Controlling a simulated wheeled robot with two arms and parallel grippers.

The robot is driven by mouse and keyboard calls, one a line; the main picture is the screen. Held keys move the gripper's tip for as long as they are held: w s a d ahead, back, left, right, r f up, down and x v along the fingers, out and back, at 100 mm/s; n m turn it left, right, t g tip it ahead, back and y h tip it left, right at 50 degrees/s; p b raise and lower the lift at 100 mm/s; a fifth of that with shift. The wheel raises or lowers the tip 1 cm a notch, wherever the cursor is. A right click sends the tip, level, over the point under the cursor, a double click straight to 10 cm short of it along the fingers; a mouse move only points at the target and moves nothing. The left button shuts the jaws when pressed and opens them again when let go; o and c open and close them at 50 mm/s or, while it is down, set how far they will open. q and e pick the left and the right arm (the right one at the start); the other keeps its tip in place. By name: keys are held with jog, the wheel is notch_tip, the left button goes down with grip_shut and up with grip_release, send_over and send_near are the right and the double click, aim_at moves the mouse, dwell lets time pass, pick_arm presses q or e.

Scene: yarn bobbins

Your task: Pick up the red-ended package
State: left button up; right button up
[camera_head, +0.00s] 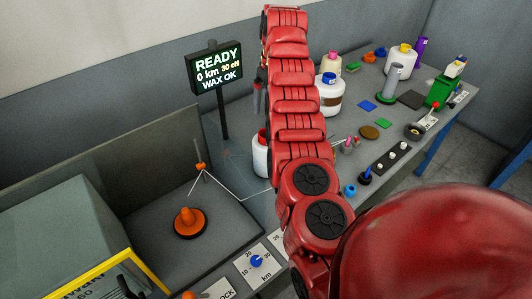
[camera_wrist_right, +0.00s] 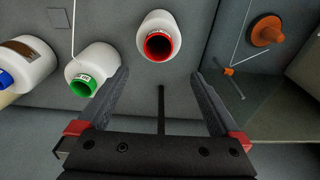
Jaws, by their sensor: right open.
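The red-ended package (camera_wrist_right: 158,24) is a white yarn bobbin with a red ring around a dark hole. In the wrist view it is upper centre, beyond and between my right fingertips. In the head view the red-ended package (camera_head: 260,158) stands on the bench, partly hidden behind my red arm. My right gripper (camera_wrist_right: 160,76) is open, with nothing between its fingers, apart from the package. In the head view my arm hides most of the gripper. My left gripper is in neither view.
A green-ended white package (camera_wrist_right: 98,60) stands close to the left finger in the wrist view. Another white package (camera_wrist_right: 30,68) is farther left. An orange-based thread guide (camera_head: 190,222) and a display post (camera_head: 223,115) are left of my arm.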

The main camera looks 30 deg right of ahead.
jog(key=p, duration=0.4)
send_over(267, 152)
jog(key=w+d, duration=0.3)
jog(key=w, duration=0.1)
notch_tip(267, 152, down, 8)
jog(key=f, duration=0.1)
jog(key=f+p, duration=0.1)
jog(key=f, duration=0.1)
jog(key=f+p, duration=0.1)
jog(key=f, duration=0.1)
jog(key=shift+w+d+f, duration=0.15)
jog(key=shift+w+f, duration=0.1)
jog(key=shift+w, duration=0.1)
grip_shut()
